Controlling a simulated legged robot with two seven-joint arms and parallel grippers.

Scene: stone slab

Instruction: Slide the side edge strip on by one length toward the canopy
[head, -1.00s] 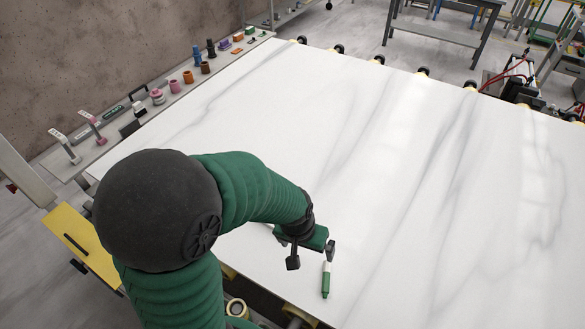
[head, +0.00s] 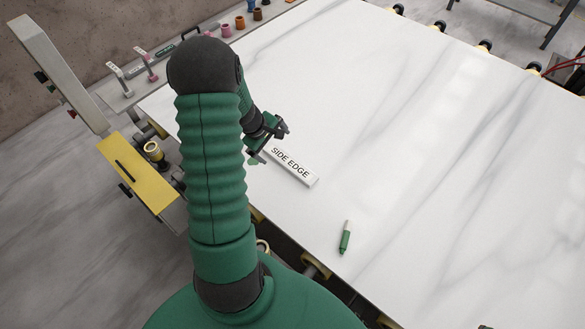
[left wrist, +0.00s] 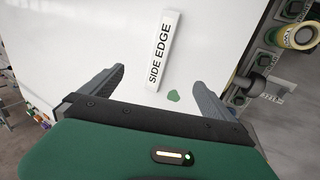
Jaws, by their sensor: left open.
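The side edge strip (head: 297,168) is a flat white bar lettered SIDE EDGE, lying on the white marble slab (head: 400,150) near its front left edge. My left gripper (head: 270,143) is open and empty at the strip's upper left end. In the left wrist view the strip (left wrist: 165,40) lies ahead of the open fingers (left wrist: 158,80), its near end between their lines, with no contact visible. A small green mark (left wrist: 173,96) shows on the slab beside that end. I cannot tell which thing is the canopy. My right gripper is not in view.
A green and white marker (head: 345,237) lies on the slab right of the strip. A yellow panel (head: 136,172) and a tall pale grey panel (head: 58,72) stand off the slab's left side. A ledge with small tools (head: 145,65) runs along the wall. The slab's right is clear.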

